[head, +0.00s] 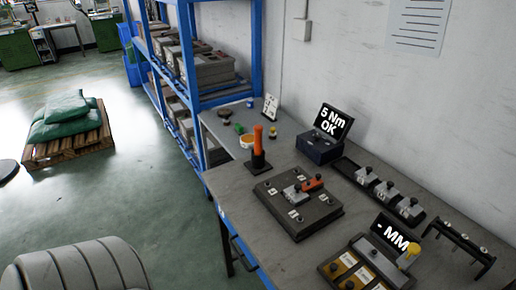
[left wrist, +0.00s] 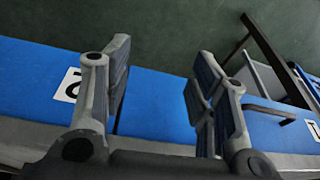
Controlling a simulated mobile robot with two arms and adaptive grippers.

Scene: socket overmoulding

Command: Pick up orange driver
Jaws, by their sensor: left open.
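The orange driver (head: 258,140) stands upright in a dark holder (head: 258,161) on the grey bench, at the left part of the bench behind a dark fixture plate (head: 298,205). My left gripper (left wrist: 162,88) shows in the left wrist view with its two fingers spread apart and nothing between them. Beyond the fingers are a blue bench edge and the green floor. The driver does not show in the left wrist view. Neither gripper shows in the head view, and my right gripper is not in any view.
A display box reading "5 Nm OK" (head: 323,137) and a row of grey parts (head: 385,191) stand near the wall. A "- MM" gauge (head: 388,240) is at the front right. A blue shelf rack (head: 255,50) rises at the bench's far end. Small items lie behind the driver.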

